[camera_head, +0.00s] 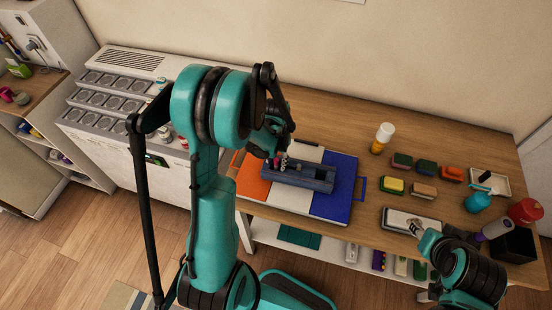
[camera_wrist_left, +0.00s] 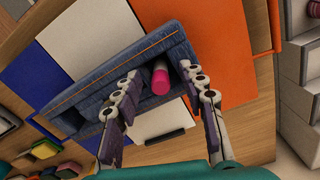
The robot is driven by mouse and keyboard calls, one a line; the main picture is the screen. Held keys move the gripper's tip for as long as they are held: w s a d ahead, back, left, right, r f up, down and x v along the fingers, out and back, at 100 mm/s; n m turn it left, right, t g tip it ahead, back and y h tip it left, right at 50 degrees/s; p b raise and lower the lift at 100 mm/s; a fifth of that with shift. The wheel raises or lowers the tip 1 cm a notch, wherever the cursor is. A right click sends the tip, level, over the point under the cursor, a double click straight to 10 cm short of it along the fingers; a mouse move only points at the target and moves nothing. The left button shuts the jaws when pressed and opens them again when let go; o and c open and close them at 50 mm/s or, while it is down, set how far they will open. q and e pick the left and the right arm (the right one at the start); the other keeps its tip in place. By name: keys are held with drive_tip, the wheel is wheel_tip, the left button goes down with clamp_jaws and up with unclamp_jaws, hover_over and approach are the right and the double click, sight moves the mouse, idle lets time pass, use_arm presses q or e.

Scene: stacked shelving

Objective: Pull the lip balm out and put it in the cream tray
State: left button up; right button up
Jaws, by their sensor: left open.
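The pink-ended lip balm (camera_wrist_left: 160,82) stands in one end of a dark blue open holder (camera_wrist_left: 92,88), which also shows in the head view (camera_head: 312,181). My left gripper (camera_wrist_left: 161,76) is open, with one finger on each side of the lip balm. It is over the holder's left end in the head view (camera_head: 277,162). I cannot tell whether the fingers touch the lip balm. A small cream tray (camera_head: 502,188) is at the right of the table, with a dark item in it.
The holder lies on an orange, white and blue board (camera_head: 338,207). Several coloured blocks (camera_head: 402,160), a white bottle (camera_head: 383,138), a teal bottle (camera_head: 477,202) and a red container (camera_head: 524,211) stand to the right. A pale long case (camera_head: 410,222) lies near the front edge.

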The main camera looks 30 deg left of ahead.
sight(276, 161)
use_arm(q)
drive_tip(key=shift+c, duration=0.3)
clamp_jaws()
drive_tip(key=shift+r+p, duration=0.35)
drive_tip(key=shift+r, duration=0.35)
drive_tip(key=shift+r+p, duration=1.1)
drive_tip(key=shift+r, duration=0.75)
